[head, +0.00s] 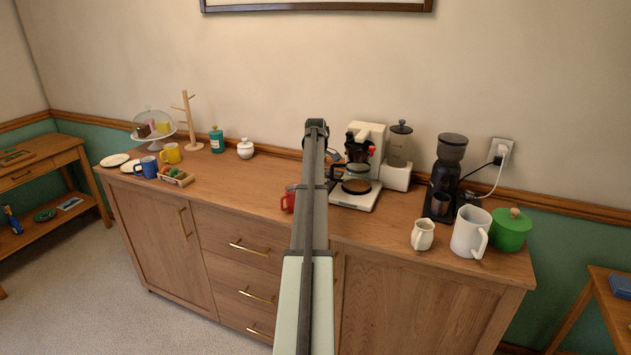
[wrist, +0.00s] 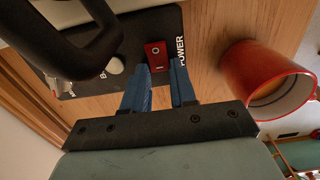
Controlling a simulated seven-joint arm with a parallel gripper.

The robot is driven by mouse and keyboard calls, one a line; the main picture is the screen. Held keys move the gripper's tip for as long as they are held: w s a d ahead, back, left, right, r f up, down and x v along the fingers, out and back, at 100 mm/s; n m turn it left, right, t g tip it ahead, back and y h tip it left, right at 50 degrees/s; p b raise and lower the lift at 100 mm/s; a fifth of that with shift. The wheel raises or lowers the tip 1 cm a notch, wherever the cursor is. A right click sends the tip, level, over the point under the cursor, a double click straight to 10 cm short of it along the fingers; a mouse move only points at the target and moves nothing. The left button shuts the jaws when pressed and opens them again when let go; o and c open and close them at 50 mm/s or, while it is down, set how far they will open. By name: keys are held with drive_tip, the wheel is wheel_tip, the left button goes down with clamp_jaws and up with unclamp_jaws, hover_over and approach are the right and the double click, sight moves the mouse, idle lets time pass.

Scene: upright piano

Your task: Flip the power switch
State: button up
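The power switch is a small red rocker (wrist: 155,50) on a black panel lettered POWER, seen in the wrist view. The panel (wrist: 170,22) appears to be part of the white coffee maker (head: 369,134) on the sideboard in the head view. In the head view my arm hides the gripper and the switch.
A red mug (wrist: 262,78) stands close right of my fingers in the wrist view, and left of my arm in the head view (head: 288,202). A pale knob (wrist: 115,66) and a black handle (wrist: 75,45) are to the left. A black grinder (head: 447,175) stands farther right.

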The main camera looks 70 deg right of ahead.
clamp_jaws()
drive_tip(key=shift+s+t, duration=0.25)
drive_tip(key=shift+t, duration=0.45)
drive_tip(key=shift+r, duration=0.1)
drive_tip(key=shift+o, duration=2.3)
unclamp_jaws()
drive_tip(key=shift+r, duration=0.1)
wheel_tip(320, 180, up, 14)
drive_tip(key=s, duration=0.1)
drive_tip(key=shift+s+f, duration=0.25)
drive_tip(key=shift+s, duration=0.1)
